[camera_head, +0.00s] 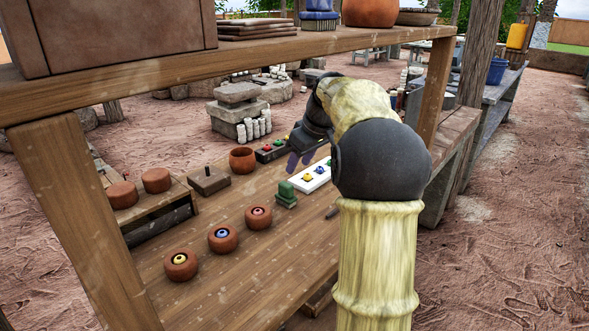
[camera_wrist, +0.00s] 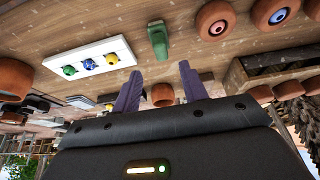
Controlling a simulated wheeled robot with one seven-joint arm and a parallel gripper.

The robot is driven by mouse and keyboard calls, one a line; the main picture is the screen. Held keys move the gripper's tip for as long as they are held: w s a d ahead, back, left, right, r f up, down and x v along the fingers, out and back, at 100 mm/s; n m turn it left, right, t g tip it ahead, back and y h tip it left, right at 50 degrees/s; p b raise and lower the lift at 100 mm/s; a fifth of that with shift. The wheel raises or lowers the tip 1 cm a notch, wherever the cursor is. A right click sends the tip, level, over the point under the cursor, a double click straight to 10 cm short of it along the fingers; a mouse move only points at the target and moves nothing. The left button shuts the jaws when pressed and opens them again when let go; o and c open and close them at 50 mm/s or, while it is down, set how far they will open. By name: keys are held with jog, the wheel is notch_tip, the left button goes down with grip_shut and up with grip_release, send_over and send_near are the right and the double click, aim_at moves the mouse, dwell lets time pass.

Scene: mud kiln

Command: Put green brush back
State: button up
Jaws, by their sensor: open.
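No object is clearly recognisable as a brush. A green stepped object (camera_head: 287,194) stands on the wooden table beside the white palette; I cannot tell whether it is the brush. It also shows in the wrist view (camera_wrist: 158,38), upper middle, beyond my fingertips. The white palette (camera_head: 300,185) carries yellow, blue and green lumps and shows at the wrist view's left (camera_wrist: 65,57). My gripper (camera_wrist: 161,75) is open, its purple fingers apart with nothing seen held between them. In the head view, its purple fingers (camera_head: 298,160) are over the table behind the palette, partly hidden by my arm.
Clay pots with yellow (camera_head: 181,265), blue (camera_head: 222,238) and red (camera_head: 258,217) centres stand at the front. A plain clay pot (camera_head: 243,160) and a dark tray (camera_head: 262,156) with coloured pieces stand behind. A wooden shelf (camera_head: 150,75) and post (camera_head: 85,215) frame the table.

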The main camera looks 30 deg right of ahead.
jog(key=shift+v, duration=1)
